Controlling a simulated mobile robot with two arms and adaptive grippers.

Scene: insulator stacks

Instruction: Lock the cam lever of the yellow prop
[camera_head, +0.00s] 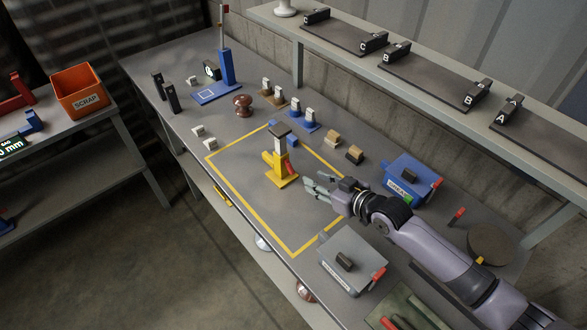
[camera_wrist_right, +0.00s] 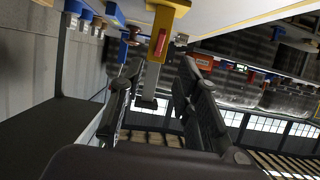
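In the right wrist view, which looks upside down, the yellow prop (camera_wrist_right: 168,18) and red lever (camera_wrist_right: 157,48) show ahead between the open fingers. Whether the lever is locked I cannot tell. My left gripper is out of view.
A grey lidded box (camera_head: 350,262) and a blue lidded box (camera_head: 411,180) flank my right arm. Behind the prop stand small blue and tan blocks (camera_head: 354,155), a brown insulator (camera_head: 243,105) and a blue stand (camera_head: 226,70). The taped area left of the prop is clear.

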